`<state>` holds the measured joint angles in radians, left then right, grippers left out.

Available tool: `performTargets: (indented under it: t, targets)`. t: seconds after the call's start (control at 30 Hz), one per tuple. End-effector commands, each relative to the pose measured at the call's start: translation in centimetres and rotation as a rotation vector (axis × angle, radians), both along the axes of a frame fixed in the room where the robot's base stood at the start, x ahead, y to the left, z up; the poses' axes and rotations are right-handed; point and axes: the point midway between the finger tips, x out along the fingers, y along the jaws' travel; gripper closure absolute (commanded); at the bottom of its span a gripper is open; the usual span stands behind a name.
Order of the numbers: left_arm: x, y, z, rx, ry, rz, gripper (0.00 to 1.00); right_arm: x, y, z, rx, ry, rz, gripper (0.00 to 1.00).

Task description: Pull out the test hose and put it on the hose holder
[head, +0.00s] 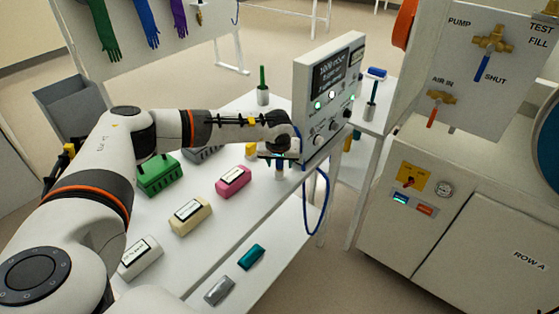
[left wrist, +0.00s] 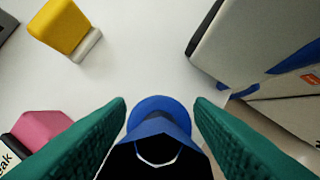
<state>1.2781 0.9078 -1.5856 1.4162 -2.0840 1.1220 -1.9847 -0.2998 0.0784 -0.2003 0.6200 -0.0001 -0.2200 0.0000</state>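The blue test hose (head: 327,205) hangs in a loop below the white test unit (head: 326,90), past the table edge; its upper end is partly hidden. My left gripper (head: 279,156) is low beside the unit's left side. In the left wrist view, its green fingers (left wrist: 160,105) stand apart on both sides of a blue round-flanged piece (left wrist: 158,104) with a dark near end. The piece nearly fills the gap; contact is unclear. I cannot tell whether it is the hose end or a stand. A short pale post (head: 280,172) shows under the gripper. My right gripper is out of view.
Pink (head: 233,181), cream (head: 190,214) and green (head: 158,174) blocks lie on the white table, with a yellow block (head: 251,150) near my gripper. A white stand with a green rod (head: 263,92) is farther back. A large cabinet (head: 440,220) fills the right.

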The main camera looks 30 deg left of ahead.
Motion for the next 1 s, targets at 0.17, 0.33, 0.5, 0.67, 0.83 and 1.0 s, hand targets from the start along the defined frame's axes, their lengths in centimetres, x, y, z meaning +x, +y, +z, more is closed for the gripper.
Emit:
performTargets:
  t: [0.17,0.33,0.5,0.67,0.83,1.0]
  targets:
    - [0.0,0.0,0.1,0.0,-0.001,0.0,0.52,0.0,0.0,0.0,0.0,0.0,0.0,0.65]
    - [-0.3,-0.2,1.3,-0.001,-0.004,0.0,0.52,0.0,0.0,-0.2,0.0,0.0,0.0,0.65]
    - [-1.4,-0.8,4.4,-0.002,-0.007,-0.001,0.52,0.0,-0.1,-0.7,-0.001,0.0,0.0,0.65]
    - [-2.6,-1.5,7.5,-0.001,-0.005,-0.002,0.52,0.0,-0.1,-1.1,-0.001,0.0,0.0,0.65]
    - [-3.5,-2.0,9.9,-0.001,-0.002,-0.001,0.52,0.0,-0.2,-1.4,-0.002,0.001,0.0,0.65]
    - [-3.9,-2.2,11.0,0.0,-0.001,0.0,0.52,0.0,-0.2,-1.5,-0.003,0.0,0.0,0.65]
